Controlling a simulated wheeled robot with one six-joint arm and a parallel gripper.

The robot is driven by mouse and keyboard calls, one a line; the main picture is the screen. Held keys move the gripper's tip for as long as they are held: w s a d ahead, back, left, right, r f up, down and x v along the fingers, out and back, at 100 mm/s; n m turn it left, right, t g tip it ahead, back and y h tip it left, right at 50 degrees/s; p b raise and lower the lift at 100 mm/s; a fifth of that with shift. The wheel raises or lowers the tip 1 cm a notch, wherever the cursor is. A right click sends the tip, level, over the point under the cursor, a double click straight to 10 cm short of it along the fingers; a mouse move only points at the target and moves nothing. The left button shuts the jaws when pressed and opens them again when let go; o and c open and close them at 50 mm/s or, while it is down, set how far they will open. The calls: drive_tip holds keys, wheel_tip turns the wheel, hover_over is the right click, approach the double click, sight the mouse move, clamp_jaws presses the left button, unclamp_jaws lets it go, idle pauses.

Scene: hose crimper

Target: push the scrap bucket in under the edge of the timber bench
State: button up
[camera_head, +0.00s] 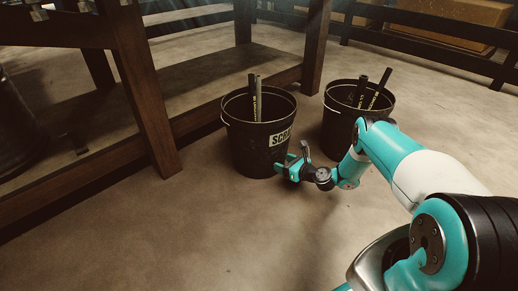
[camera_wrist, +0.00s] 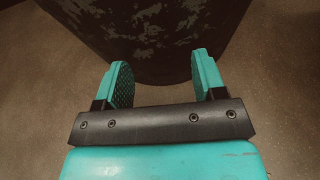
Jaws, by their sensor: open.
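The scrap bucket (camera_head: 240,145) is black, stands upright on the floor and bears a pale label reading "SCRA", partly cut off by its curve. Pale-marked hose offcuts stick up out of it. Its dark, scuffed wall fills the top of the wrist view (camera_wrist: 150,35). The timber bench (camera_head: 145,100) is at the left and back; the bucket stands in front of its low rail, between two legs. My gripper (camera_head: 294,163) is low at the bucket's right front side. In the wrist view its open, empty fingers (camera_wrist: 160,75) point at the wall; contact is unclear.
A second black bucket (camera_head: 338,131) with dark hose pieces stands just right of the scrap bucket, partly behind my arm. A dark railing (camera_head: 420,20) and cardboard boxes (camera_head: 455,10) are at the back right. The floor in front is clear.

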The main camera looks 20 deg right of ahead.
sight(280, 159)
drive_tip(key=shift+w+r+b+x, duration=0.1)
drive_tip(key=shift+r+b+x, duration=0.2)
drive_tip(key=shift+b+x, duration=0.9)
drive_tip(key=shift+w+r+b+x, duration=0.1)
drive_tip(key=shift+r+b+x, duration=0.2)
drive_tip(key=shift+b+x, duration=0.95)
drive_tip(key=shift+r+b+x, duration=0.25)
drive_tip(key=shift+b+x, duration=0.65)
drive_tip(key=shift+x, duration=0.55)
drive_tip(key=shift+w+a+r, duration=0.1)
drive_tip(key=shift+w+a, duration=0.05)
drive_tip(key=shift+w, duration=0.1)
drive_tip(key=shift+s, duration=0.1)
drive_tip(key=p+v, duration=0.1)
drive_tip(key=v, duration=0.1)
drive_tip(key=f+p+v, duration=0.1)
drive_tip(key=p+v, duration=0.1)
drive_tip(key=v, duration=0.1)
drive_tip(key=shift+s+f+p, duration=0.1)
drive_tip(key=shift+s+p, duration=0.2)
drive_tip(key=shift+s, duration=0.15)
